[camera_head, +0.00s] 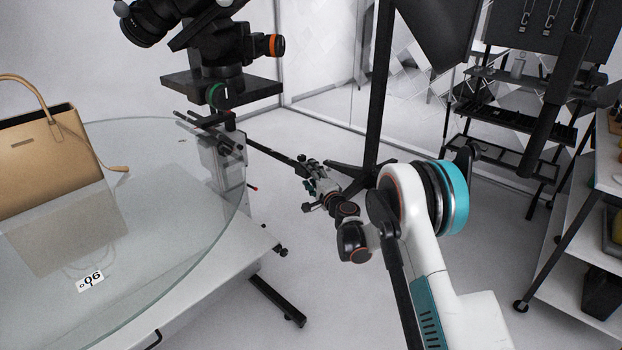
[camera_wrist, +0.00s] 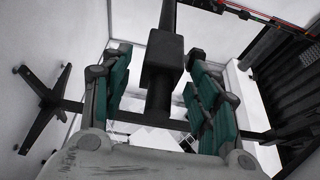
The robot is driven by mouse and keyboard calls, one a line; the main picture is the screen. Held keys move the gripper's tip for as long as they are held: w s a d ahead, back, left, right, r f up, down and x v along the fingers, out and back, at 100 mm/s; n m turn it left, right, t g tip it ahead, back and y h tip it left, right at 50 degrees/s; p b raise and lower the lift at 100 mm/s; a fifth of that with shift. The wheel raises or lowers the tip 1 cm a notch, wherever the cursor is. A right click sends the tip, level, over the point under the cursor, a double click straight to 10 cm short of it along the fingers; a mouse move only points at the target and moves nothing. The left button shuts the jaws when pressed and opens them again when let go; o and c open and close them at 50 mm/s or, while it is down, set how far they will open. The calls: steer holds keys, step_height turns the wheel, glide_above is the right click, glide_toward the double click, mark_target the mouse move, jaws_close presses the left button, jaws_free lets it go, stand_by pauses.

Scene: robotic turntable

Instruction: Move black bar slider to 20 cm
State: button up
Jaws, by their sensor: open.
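The black bar (camera_head: 268,150) runs from the camera mount beside the glass turntable toward my gripper (camera_head: 311,178) in the head view. In the wrist view a black block (camera_wrist: 162,58) on a dark stem shows between the green-padded fingers of my gripper (camera_wrist: 159,58). The fingers are open, one on each side of the block, with visible gaps to both. I cannot tell whether the block lies fully between the pads in depth. A thin red and dark strip (camera_wrist: 262,17) crosses the upper right of the wrist view; any scale marks on it are too small to read.
The glass turntable (camera_head: 170,262) at the left carries a tan handbag (camera_head: 50,165). A camera (camera_head: 222,45) sits on the mount's black plate (camera_head: 255,89). A black stand (camera_head: 378,90) rises behind my arm. Shelves (camera_head: 510,110) stand at the right. Some floor is clear.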

mark_target(301, 171)
steer(key=shift+w, duration=0.1)
steer(key=shift+c, duration=0.6)
jaws_close()
steer(key=w+a, duration=0.1)
steer(key=a, duration=0.1)
steer(key=w+a, duration=0.2)
steer(key=shift+o, duration=0.6)
jaws_free()
steer(key=v, duration=1.2)
